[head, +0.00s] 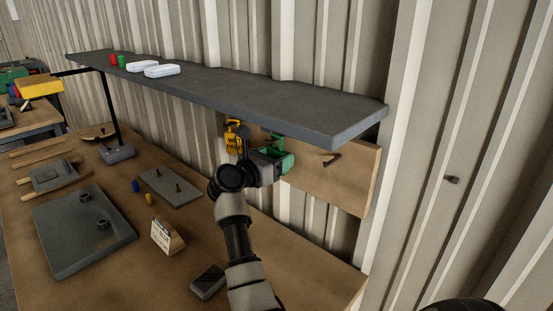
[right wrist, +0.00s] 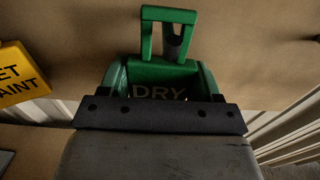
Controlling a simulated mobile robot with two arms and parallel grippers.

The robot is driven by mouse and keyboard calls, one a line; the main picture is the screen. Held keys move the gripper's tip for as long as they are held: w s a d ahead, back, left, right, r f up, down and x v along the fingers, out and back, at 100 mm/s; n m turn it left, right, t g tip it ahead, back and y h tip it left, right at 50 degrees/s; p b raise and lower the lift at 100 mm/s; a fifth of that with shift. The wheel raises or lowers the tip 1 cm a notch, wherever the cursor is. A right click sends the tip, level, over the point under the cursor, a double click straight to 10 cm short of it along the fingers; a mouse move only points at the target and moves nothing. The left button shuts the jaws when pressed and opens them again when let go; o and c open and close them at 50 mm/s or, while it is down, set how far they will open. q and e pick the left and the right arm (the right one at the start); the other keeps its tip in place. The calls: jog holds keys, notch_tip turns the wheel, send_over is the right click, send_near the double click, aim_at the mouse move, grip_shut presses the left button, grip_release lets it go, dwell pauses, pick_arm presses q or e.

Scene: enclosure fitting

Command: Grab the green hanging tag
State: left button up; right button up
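The green hanging tag (right wrist: 160,72) hangs by its loop from a dark peg on a wooden board, and shows the word "DRY" in shadow. In the head view it is largely hidden behind my right gripper (head: 283,155). In the right wrist view my right gripper (right wrist: 161,85) has its green fingers apart, one on each side of the tag's body. Whether they touch its sides is hard to see. My left gripper is not in view.
A yellow "WET PAINT" tag (head: 234,140) hangs just left of the green one. A grey shelf (head: 250,100) overhangs the board (head: 355,180). An empty peg (head: 332,160) sticks out to the right. A workbench (head: 120,240) with plates, pegs and a small sign (head: 166,236) lies below.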

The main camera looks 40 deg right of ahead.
jog(key=shift+d, duration=0.1)
jog(key=shift+c, duration=1.3)
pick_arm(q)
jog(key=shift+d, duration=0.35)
pick_arm(e)
jog(key=shift+r, duration=0.15)
